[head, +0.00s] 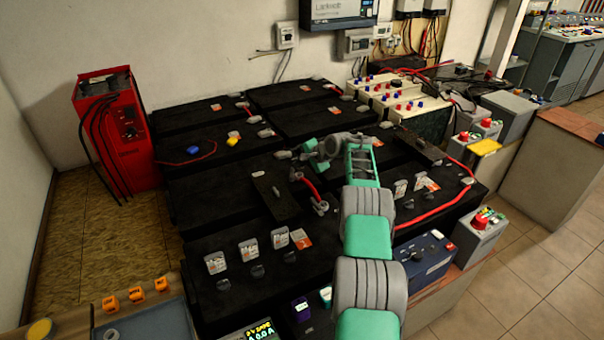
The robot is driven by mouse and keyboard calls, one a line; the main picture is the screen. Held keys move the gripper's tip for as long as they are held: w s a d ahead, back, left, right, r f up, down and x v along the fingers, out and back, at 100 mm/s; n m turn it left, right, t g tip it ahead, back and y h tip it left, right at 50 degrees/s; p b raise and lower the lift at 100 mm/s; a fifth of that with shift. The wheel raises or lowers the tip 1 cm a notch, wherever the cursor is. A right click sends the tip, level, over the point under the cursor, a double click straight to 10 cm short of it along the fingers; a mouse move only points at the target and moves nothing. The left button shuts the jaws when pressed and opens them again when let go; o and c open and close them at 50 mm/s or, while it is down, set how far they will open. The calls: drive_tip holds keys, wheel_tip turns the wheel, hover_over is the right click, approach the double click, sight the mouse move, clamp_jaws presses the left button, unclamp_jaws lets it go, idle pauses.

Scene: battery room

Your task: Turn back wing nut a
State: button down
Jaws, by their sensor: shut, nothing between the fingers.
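My arm reaches up from the lower middle of the head view, and its wrist bends left over the black batteries. My gripper (308,160) is shut and empty, small and dark against the black battery tops. A short red cable (311,189) runs just below it, between grey terminal fittings. One grey fitting (320,207) sits at the cable's lower end. I cannot tell which small fitting is wing nut a, or whether my gripper touches one. My forearm hides part of the batteries behind it.
A red charger (118,130) stands at the left. White-topped batteries (402,98) stand at the back right. A dark bar (270,195) lies on the battery tops left of the red cable. A blue box (425,256) stands right of my arm. Open floor (80,240) lies left.

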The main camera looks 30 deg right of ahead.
idle(0.7)
drive_tip(key=shift+s+a+f, duration=0.1)
drive_tip(key=shift+s+a, duration=0.25)
drive_tip(key=shift+a, duration=0.2)
drive_tip(key=shift+s+a, duration=0.15)
drive_tip(key=v, duration=0.8)
drive_tip(key=s+a+r+n+g+h+p, duration=0.15)
drive_tip(key=s+a+r+n, duration=0.25)
drive_tip(key=s+a+r, duration=0.4)
drive_tip(key=s+a+r+n+g+y+p, duration=0.15)
drive_tip(key=s+a+r+n, duration=0.35)
drive_tip(key=a, duration=0.6)
drive_tip(key=s+a+n+g+h+p, duration=0.1)
drive_tip(key=s+a+n, duration=0.2)
drive_tip(key=s, duration=1)
drive_tip(key=s+a+n+g+h+p, duration=0.1)
drive_tip(key=s+a, duration=0.5)
drive_tip(key=s, duration=0.6)
drive_tip(key=shift+s+r+n+g+h+p, duration=0.15)
drive_tip(key=shift+s+n+g+h+p, duration=0.2)
drive_tip(key=shift+n+p, duration=0.55)
